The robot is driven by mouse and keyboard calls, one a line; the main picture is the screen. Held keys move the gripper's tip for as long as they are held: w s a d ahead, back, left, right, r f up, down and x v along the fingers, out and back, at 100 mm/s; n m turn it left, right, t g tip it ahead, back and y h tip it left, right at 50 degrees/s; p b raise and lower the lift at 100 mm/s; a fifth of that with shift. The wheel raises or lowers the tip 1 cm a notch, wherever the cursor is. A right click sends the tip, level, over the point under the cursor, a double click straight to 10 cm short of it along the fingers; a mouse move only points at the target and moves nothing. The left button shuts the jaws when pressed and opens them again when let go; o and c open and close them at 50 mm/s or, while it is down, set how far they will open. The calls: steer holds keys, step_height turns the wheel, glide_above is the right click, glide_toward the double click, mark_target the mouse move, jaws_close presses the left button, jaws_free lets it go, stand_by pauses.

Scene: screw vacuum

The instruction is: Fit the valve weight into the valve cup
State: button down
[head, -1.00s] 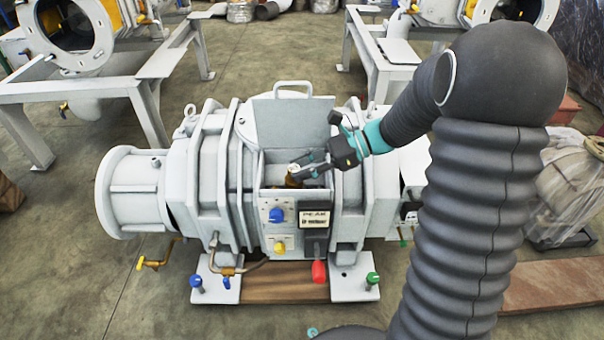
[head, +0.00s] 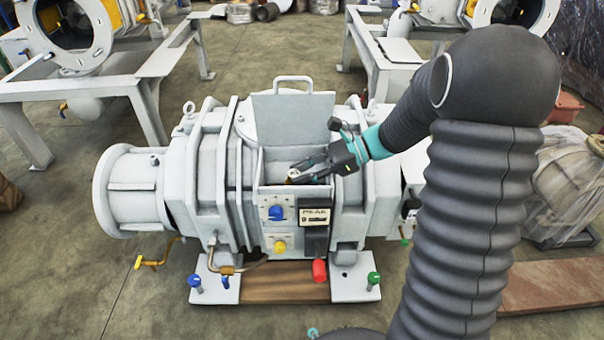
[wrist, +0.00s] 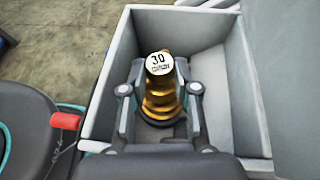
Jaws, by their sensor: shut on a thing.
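The valve weight (wrist: 160,88) is a stepped brass piece with a white top marked 30. The cup is otherwise hidden.
The box wall (wrist: 112,75) stands close to my gripper's left, with more free room on the right. The raised lid (head: 291,118) stands behind the box.

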steer(key=shift+f, duration=0.35)
steer(key=c, duration=0.9)
jaws_free()
steer(key=shift+s+f, duration=0.1)
steer(key=shift+o, duration=0.2)
steer(key=shift+f, duration=0.1)
steer(key=shift+r+p, duration=0.4)
steer(key=shift+p, duration=0.1)
steer(key=r+p+v, duration=0.1)
steer(key=v, duration=1.1)
steer(key=shift+r, duration=0.1)
